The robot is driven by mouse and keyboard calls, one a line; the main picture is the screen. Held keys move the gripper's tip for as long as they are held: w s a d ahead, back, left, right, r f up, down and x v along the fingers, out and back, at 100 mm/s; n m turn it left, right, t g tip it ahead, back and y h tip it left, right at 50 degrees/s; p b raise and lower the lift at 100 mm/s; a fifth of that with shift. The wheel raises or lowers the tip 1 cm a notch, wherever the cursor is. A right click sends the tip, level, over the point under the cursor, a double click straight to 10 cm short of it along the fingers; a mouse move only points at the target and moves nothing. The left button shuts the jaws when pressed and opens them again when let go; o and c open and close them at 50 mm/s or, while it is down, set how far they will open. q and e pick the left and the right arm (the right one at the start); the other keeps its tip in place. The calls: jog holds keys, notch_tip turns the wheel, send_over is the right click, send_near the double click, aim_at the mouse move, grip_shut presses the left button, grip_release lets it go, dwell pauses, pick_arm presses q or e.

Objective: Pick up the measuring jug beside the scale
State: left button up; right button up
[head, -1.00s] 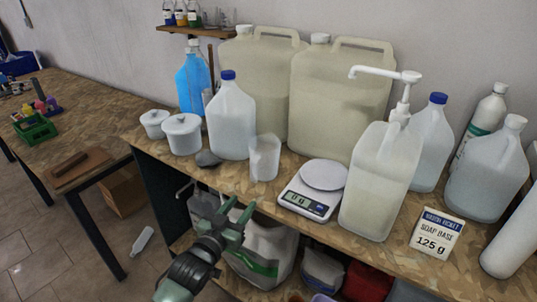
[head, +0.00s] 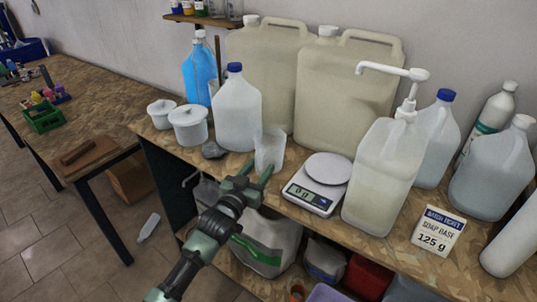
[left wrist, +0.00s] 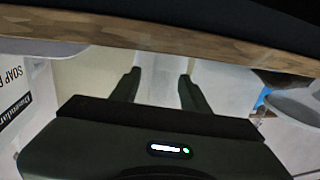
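The measuring jug (head: 269,149), a clear, empty-looking cup, stands upright on the bench left of the white scale (head: 327,168). My left gripper (head: 257,170) is open at the bench's front edge, just in front of the jug's lower part. One fingertip overlaps the jug in the head view; I cannot tell whether it touches. In the left wrist view the two dark fingers (left wrist: 158,85) stand apart with a pale shape behind or between them, which I cannot identify for sure. My right gripper is not in view.
A pump bottle (head: 383,180) is right of the scale. The bench edge (left wrist: 160,42) crosses the left wrist view.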

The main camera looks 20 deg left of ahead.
pick_arm(q)
grip_shut()
jog(key=shift+r, duration=0.1)
